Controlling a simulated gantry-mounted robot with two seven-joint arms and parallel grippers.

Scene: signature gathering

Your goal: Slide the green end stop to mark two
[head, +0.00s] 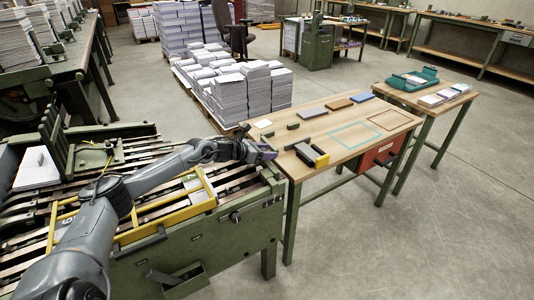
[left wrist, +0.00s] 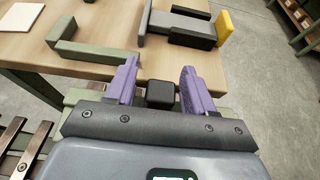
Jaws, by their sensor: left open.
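My left gripper (head: 262,153) is open, over the machine's edge beside the near left corner of the wooden table (head: 345,120). In the left wrist view its two purple fingers (left wrist: 158,88) stand either side of a black block (left wrist: 160,94), with gaps showing; I cannot tell what the block is mounted on. A green L-shaped piece (left wrist: 90,53) lies on the table ahead and left of the fingers. I cannot tell which green piece is the end stop. No numbered marks are readable. My right gripper is not in view.
The green machine (head: 205,245) with yellow frames lies under my left arm. On the table are a white card (head: 263,123), grey, brown and blue blocks, and outlined rectangles. A red box (head: 380,153) hangs at its front. A side table (head: 425,92) stands right.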

